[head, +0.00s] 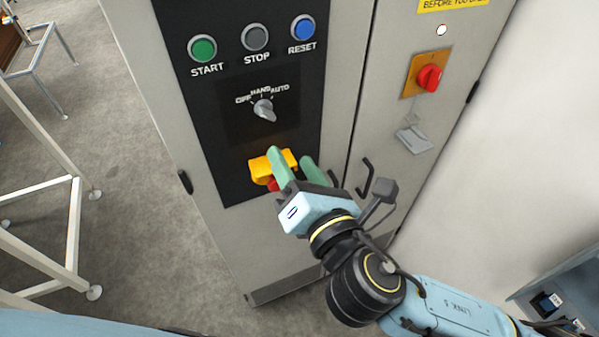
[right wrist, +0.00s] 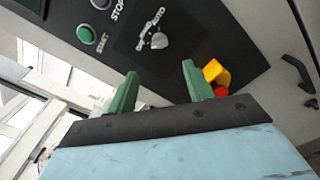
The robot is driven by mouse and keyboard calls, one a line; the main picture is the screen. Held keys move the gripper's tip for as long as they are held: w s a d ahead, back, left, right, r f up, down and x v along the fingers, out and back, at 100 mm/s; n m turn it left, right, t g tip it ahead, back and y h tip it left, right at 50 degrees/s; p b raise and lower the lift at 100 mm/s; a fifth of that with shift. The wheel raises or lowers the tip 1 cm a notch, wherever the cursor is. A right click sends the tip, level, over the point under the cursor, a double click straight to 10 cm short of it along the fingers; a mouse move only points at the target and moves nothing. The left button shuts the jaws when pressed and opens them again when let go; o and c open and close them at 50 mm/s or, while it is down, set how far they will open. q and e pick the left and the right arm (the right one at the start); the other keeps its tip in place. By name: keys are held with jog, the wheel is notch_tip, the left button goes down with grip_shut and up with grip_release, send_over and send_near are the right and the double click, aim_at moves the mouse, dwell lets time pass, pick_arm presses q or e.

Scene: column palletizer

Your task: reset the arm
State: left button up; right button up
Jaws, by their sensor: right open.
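My right gripper (head: 293,166) has green fingers and is open, with nothing between them. It is in front of the lower part of the black control panel (head: 215,110). In the head view it partly covers a yellow guard (head: 262,169) with a red button (head: 273,185). In the right wrist view its fingers (right wrist: 160,88) stand apart below the grey selector knob (right wrist: 159,41), with the yellow guard (right wrist: 215,70) just right of the right finger. The knob (head: 264,109) has OFF, HAND and AUTO marks. The blue RESET button (head: 303,28) is at the panel's upper right. My left gripper is not in view.
A green START button (head: 202,48) and a grey STOP button (head: 255,38) sit left of RESET. A red rotary switch (head: 429,78) on an orange plate and a black door handle (head: 366,177) are to the right. White frame bars (head: 75,225) stand left; grey floor is open between.

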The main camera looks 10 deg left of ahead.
jog(key=shift+s+d, duration=0.4)
jog(key=shift+s, duration=0.15)
